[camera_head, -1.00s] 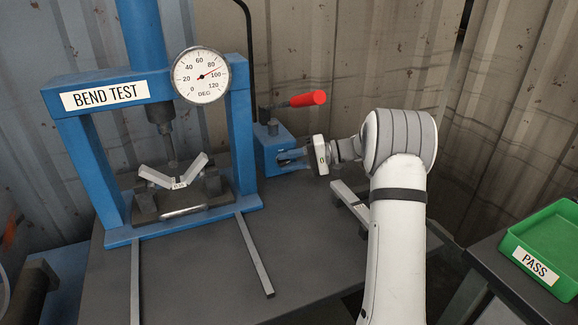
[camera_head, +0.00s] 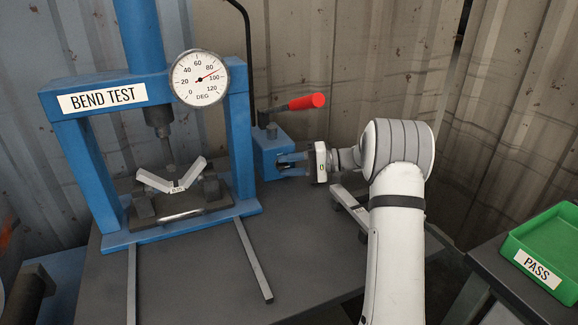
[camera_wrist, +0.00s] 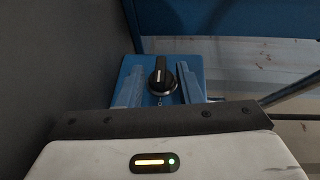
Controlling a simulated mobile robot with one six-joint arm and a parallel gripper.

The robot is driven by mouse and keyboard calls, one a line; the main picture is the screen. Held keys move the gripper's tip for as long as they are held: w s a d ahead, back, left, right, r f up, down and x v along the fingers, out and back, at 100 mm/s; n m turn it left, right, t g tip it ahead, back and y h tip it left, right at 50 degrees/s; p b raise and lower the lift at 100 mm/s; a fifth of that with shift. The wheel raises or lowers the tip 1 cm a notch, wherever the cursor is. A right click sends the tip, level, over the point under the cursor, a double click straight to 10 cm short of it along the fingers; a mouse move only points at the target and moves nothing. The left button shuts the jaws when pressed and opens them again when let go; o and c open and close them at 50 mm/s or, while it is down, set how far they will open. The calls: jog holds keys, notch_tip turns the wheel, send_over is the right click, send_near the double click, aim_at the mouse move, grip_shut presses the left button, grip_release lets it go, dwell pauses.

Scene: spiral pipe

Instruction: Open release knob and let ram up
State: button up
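The release knob (camera_wrist: 162,78) is black with a pale mark and sits on the face of the blue pump block (camera_wrist: 190,66). My gripper (camera_wrist: 160,88) is open, with one finger on each side of the knob and a visible gap to it. In the head view my gripper (camera_head: 290,164) is at the right side of the pump block (camera_head: 268,147); the knob is mostly hidden there. The ram (camera_head: 165,140) points down at a V-bent specimen (camera_head: 153,181) on the press supports. I cannot tell if they touch.
The dial gauge (camera_head: 201,78) reads about 90 degrees. A pump lever with a red grip (camera_head: 307,102) sticks out above my gripper. Metal bars (camera_head: 348,203) lie below my wrist. A green PASS tray (camera_head: 545,235) stands at the right.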

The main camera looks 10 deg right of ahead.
jog(key=v, duration=0.7)
jog(key=shift+s+d, duration=0.1)
jog(key=shift+d, duration=0.3)
